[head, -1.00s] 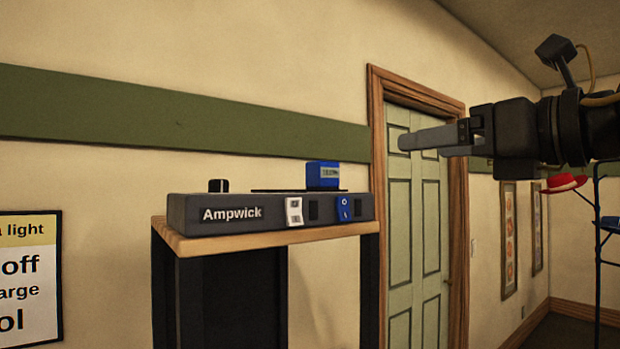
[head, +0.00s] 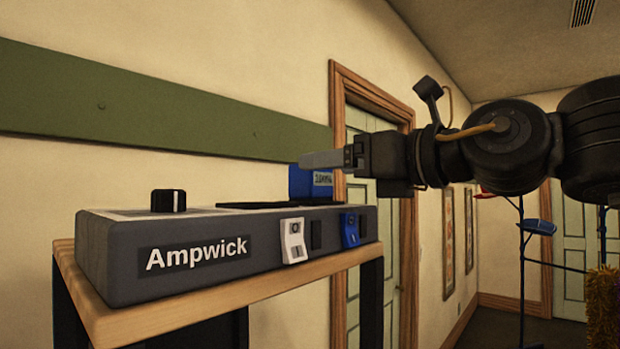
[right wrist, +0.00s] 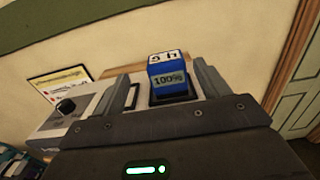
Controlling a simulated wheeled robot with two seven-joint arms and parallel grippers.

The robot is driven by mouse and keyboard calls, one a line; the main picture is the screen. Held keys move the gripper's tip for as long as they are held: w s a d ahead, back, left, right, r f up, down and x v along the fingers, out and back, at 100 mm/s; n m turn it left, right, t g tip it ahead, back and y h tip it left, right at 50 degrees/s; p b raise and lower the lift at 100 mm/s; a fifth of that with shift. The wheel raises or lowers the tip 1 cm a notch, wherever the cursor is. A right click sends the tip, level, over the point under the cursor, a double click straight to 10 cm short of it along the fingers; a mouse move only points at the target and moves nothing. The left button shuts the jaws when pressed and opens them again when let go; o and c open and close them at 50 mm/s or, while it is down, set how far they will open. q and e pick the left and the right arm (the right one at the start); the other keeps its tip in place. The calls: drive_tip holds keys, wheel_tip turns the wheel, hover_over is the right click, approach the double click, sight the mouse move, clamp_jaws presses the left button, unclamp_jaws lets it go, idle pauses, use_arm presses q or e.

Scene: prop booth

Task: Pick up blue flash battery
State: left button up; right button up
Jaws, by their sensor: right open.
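The blue flash battery (head: 298,183) stands upright on the right part of the grey Ampwick charger (head: 110,262). In the right wrist view the battery (right wrist: 167,78) shows a 100% label and white marks on its top. My right gripper (head: 322,159) comes in from the right at the battery's height and covers part of it in the head view. In the right wrist view the jaws (right wrist: 168,88) are open, with a finger on either side of the battery as seen there. I cannot tell whether they touch it. My left gripper is out of view.
A door (head: 362,260) and a rack with hats (head: 540,227) are further right.

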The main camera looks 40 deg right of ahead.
drive_tip(key=w, duration=0.3)
drive_tip(key=shift+a, duration=0.1)
drive_tip(key=shift+s, duration=0.1)
drive_tip(key=shift+r+p, duration=0.15)
drive_tip(key=shift+p, duration=0.45)
drive_tip(key=w+p, duration=0.3)
drive_tip(key=w, duration=0.2)
drive_tip(key=shift+d, duration=0.2)
drive_tip(key=shift+w, duration=0.2)
drive_tip(key=shift+s, duration=0.3)
drive_tip(key=shift+c, duration=0.7)
drive_tip(key=c, duration=0.7)
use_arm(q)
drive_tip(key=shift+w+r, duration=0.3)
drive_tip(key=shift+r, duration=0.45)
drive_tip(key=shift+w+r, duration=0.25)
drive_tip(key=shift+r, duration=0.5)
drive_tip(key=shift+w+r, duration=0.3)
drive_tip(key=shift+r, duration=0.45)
use_arm(e)
drive_tip(key=c, duration=0.4)
